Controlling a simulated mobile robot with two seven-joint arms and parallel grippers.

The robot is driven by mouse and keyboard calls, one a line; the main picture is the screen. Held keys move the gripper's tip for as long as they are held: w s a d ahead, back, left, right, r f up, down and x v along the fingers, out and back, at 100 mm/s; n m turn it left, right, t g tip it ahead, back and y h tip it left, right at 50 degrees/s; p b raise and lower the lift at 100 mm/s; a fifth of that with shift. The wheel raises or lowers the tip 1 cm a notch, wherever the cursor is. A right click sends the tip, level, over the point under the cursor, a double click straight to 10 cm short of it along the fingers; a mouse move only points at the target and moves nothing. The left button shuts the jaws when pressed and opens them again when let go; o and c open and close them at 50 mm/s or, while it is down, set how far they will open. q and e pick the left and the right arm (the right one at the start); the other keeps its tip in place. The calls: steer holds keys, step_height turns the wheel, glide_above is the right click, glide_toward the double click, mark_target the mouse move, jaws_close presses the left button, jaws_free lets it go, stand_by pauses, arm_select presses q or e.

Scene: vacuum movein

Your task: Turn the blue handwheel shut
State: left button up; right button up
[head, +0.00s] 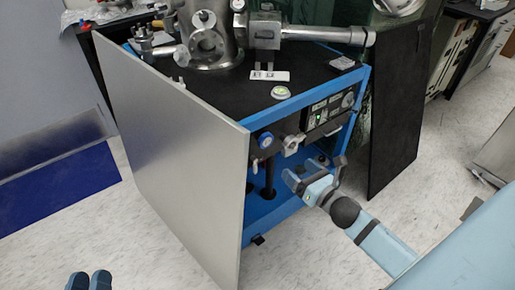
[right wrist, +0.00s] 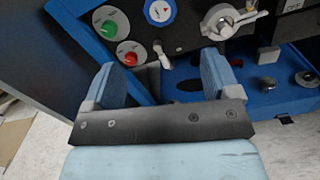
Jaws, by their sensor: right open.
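A round part with a blue rim and white face (head: 265,141) sits on the cabinet's open front. It is the only round blue part I see, but I cannot tell for sure that it is the handwheel. It also shows at the top of the right wrist view (right wrist: 160,11), with a red mark on its face. My right gripper (head: 314,171) is open and empty, to the right of and below it, apart from it. In the right wrist view its fingers (right wrist: 160,64) point toward the panel. My left gripper (head: 90,281) shows only its fingertips at the bottom left edge.
A silver-handled valve (right wrist: 228,20) is right of the blue-rimmed part. A pale lever (right wrist: 161,54) hangs below it. Green (right wrist: 109,29) and red (right wrist: 130,58) buttons sit left. A grey side panel (head: 180,150) stands left of the opening; a dark panel (head: 400,110) leans right.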

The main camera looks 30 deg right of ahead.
steer(key=w, duration=0.1)
steer(key=b, duration=0.1)
glide_toward(267, 141)
arm_select(q)
steer(key=shift+s+d+f+h+b, duration=0.15)
steer(key=shift+d+h+b, duration=0.25)
steer(key=shift+b, duration=0.45)
arm_select(e)
steer(key=w, duration=0.8)
steer(key=shift+w+a, duration=0.25)
arm_select(q)
steer(key=shift+r, duration=0.2)
arm_select(e)
steer(key=c, duration=0.9)
